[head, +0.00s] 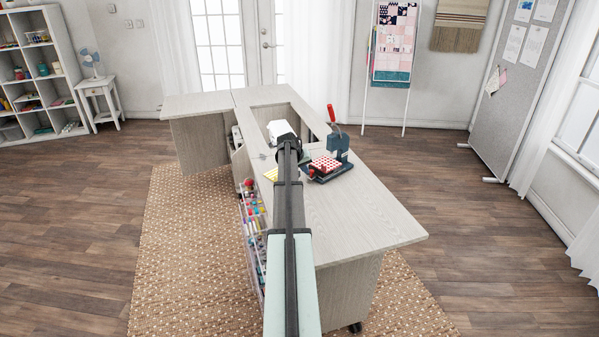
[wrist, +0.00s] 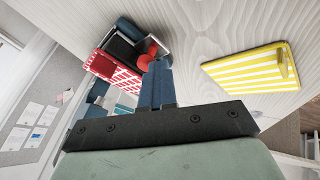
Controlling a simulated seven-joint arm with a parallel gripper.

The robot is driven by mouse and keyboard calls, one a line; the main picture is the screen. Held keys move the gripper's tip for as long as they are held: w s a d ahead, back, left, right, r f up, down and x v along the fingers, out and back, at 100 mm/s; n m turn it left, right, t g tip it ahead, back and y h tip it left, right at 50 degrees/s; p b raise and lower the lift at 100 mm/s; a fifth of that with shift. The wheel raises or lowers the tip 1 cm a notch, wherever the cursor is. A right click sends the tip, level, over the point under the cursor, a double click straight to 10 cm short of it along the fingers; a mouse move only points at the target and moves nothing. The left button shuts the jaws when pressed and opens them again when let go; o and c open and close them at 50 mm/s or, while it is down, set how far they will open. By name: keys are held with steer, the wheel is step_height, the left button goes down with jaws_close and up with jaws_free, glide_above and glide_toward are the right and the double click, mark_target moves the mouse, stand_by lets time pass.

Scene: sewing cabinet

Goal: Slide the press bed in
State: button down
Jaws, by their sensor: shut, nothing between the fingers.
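The press (head: 338,146) is a dark blue-green device with an upright red handle, standing on the cabinet top. Its dark bed (head: 334,175) reaches toward the near side, with a red, white-dotted pad (head: 325,162) on it. In the wrist view the dotted pad (wrist: 126,78) shows at upper left, beside a dark block and red parts. My gripper (wrist: 158,66) is shut and empty, its blue fingers together. Its tips overlap a red rounded part (wrist: 150,47) of the press in this view; I cannot tell whether they touch. In the head view my arm hides the fingers.
A yellow-and-white striped piece (wrist: 245,70) lies on the pale wood cabinet top (head: 375,213), right of my fingers in the wrist view. A white object (head: 279,129) stands beyond my arm near the cabinet's opening. Colourful spools (head: 252,215) line the side rack. The top's near right end is clear.

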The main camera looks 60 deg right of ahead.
steer(key=shift+s+d, duration=0.15)
steer(key=shift+d, duration=0.15)
steer(key=w+a, duration=0.3)
steer(key=shift+r, duration=0.3)
steer(key=v, duration=1)
steer(key=shift+w, duration=0.1)
